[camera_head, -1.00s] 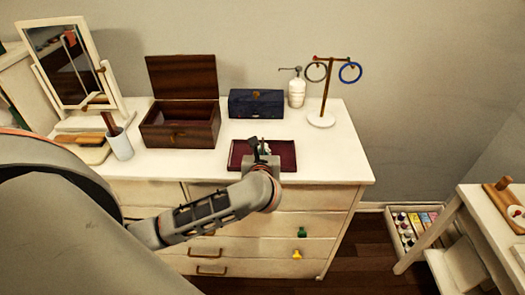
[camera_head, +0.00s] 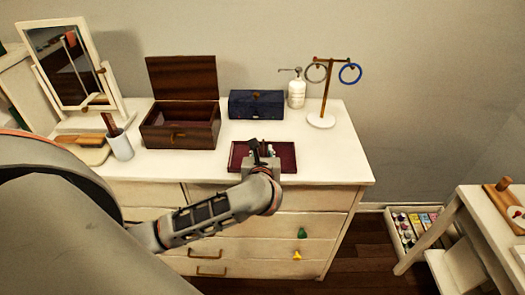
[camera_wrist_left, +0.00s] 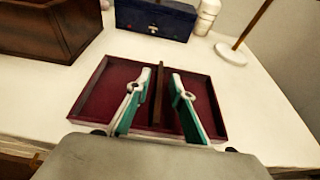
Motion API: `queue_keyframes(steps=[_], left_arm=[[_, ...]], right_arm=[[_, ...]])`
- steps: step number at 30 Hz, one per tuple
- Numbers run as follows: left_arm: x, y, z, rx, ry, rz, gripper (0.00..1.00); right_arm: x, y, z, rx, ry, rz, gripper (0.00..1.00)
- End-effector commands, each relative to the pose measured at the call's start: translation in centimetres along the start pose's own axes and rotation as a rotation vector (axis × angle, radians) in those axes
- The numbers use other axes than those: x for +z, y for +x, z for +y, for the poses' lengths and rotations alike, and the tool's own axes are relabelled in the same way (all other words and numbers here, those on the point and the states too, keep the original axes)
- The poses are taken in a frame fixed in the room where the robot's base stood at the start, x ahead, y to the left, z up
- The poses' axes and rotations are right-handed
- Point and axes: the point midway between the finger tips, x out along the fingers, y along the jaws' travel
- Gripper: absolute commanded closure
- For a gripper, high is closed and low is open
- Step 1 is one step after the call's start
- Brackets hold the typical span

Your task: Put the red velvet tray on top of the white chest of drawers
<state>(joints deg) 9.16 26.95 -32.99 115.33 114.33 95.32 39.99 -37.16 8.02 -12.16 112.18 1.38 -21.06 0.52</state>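The red velvet tray (camera_head: 284,151) lies flat on the white chest of drawers (camera_head: 330,160), near the front edge of its top. It appears to rest on the surface. In the left wrist view, the tray (camera_wrist_left: 101,92) has a thin dark divider (camera_wrist_left: 157,75) across its middle. My left gripper (camera_head: 262,149) is over the tray from the front. In the wrist view, its green and white fingers (camera_wrist_left: 160,82) stand either side of the divider, with gaps between. The gripper hides part of the tray's front. My right gripper is not in view.
An open wooden box (camera_head: 180,134), a blue box (camera_head: 256,104), a white dispenser (camera_head: 297,94) and a ring stand (camera_head: 321,120) stand behind the tray. A mirror (camera_head: 70,65) and a cup (camera_head: 121,147) are at left. The top right of the tray is clear.

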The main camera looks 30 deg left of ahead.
Motion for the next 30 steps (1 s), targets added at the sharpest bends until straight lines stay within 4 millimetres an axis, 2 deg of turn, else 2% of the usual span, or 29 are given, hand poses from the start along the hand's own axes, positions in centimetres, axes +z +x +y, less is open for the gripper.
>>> queue_keyframes(steps=[12, 16, 21, 23, 26, 30], left_arm=[[-0.3, -8.3, -0.1, -0.001, -0.003, 0.006, 0.78], [-0.2, -10.0, -0.1, -0.001, -0.002, 0.006, 0.78], [0.1, -11.0, 0.1, 0.005, 0.011, -0.011, 0.78], [0.7, -11.0, 0.5, 0.016, 0.044, -0.05, 0.78], [3.0, -11.1, 1.5, 0.055, 0.169, -0.188, 0.78], [7.2, -12.8, 2.0, 0.144, 0.512, -0.477, 0.78]], right_arm=[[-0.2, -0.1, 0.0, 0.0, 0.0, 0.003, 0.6], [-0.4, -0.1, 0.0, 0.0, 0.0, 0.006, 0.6], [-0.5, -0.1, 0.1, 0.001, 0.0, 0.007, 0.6], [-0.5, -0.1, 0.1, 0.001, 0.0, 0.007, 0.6], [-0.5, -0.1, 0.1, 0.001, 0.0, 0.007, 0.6], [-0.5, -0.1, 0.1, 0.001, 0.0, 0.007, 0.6]])
